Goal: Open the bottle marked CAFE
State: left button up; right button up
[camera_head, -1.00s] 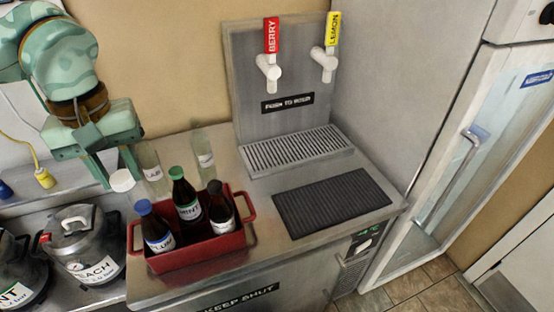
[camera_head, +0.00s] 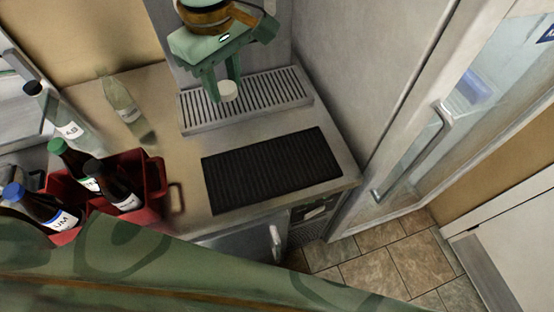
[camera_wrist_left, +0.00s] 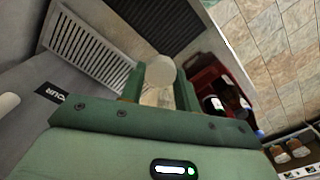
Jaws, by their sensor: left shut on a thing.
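My left gripper (camera_head: 222,88) is shut on a white round cap (camera_head: 229,91) at its fingertips, above the drip grate. The cap also shows between the fingers in the left wrist view (camera_wrist_left: 160,71). A red caddy (camera_head: 158,186) at the left holds dark bottles: a blue-capped one (camera_head: 42,207), a green-capped one (camera_head: 72,163) and one with a dark top and no coloured cap visible (camera_head: 112,184). I cannot read CAFE on any label. My right gripper is not in view.
The drip grate (camera_head: 265,98) lies behind a bare black mat (camera_head: 270,168). A glass-door fridge (camera_head: 440,110) stands at the right. My own arm crosses the front.

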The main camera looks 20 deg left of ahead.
pick_arm(q)
jog(key=s+d+f+n+b, duration=0.1)
jog(key=s+d+f+n, duration=0.3)
jog(key=n, duration=0.6)
jog(key=s+a+f+n+b, duration=0.1)
jog(key=s+f+n+b, duration=0.3)
jog(key=n, duration=0.7)
jog(key=n+b, duration=0.2)
jog(key=n, duration=1.2)
send_over(283, 164)
jog(key=f, duration=1.3)
jog(key=shift+s+a+f, duration=0.15)
jog(key=shift+s+f, duration=0.1)
jog(key=shift+w+f, duration=0.2)
jog(key=shift+f, duration=0.1)
notch_tip(283, 164, down, 3)
jog(key=shift+w+f+b, duration=0.1)
jog(key=shift+f+b, duration=0.05)
jog(key=shift+b, duration=0.5)
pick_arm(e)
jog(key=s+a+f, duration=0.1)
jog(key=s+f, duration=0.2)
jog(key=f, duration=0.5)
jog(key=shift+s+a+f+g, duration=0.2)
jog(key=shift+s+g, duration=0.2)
